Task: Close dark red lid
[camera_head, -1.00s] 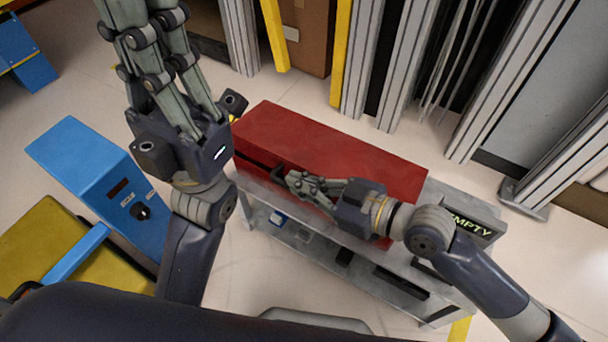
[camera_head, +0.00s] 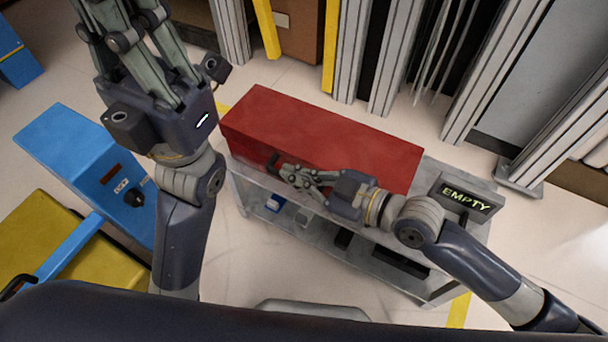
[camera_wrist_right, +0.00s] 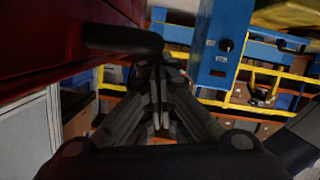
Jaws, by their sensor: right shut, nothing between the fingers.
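The dark red lid (camera_head: 330,135) is on the long red box atop a grey cart. Its top looks flat, and no dark gap shows along the visible left part of its front. A dark handle (camera_wrist_right: 125,40) sticks out from the red surface in the right wrist view. My right gripper (camera_head: 284,170) is at the front of the lid, its fingers shut and empty, close to the handle; touch cannot be told. Its arm hides part of the front. My left gripper (camera_head: 120,30) is raised at upper left, away from the lid; its fingertips are cut off.
The grey cart (camera_head: 440,265) has a lower shelf with small items and an "EMPTY" sign (camera_head: 466,199) at its right end. A blue machine (camera_head: 90,160) stands left beside a yellow surface (camera_head: 40,240). Grey posts (camera_head: 400,60) stand behind.

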